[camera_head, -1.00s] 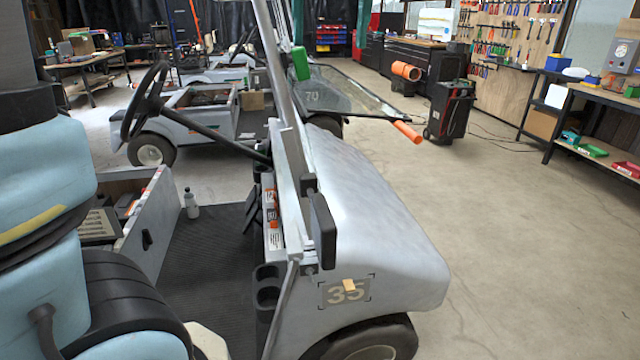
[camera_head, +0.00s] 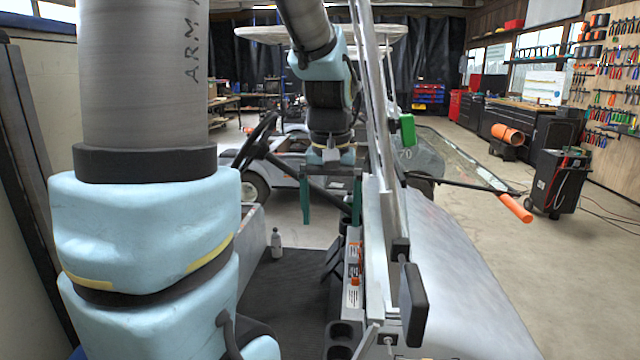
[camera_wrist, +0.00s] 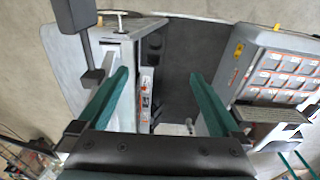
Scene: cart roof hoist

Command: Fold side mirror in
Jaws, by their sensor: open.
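The side mirror (camera_head: 413,305) is a flat black housing on a short black bracket at the cart's near windshield post. It sticks out toward the camera, lower centre in the head view. In the wrist view the mirror (camera_wrist: 75,14) is at the top left, outside the left finger. My gripper (camera_head: 331,222) points down above the cart floor, left of and farther away than the mirror. Its two green fingers are wide apart with nothing between them, as the wrist view also shows (camera_wrist: 158,73). The gripper does not appear to touch the mirror.
The slanted windshield posts (camera_head: 375,130) stand between my gripper and the cart's front cowl (camera_head: 465,270). A steering wheel (camera_head: 255,140) and a bottle (camera_head: 276,243) are to the left. An orange-ended bar (camera_head: 515,208) extends at right.

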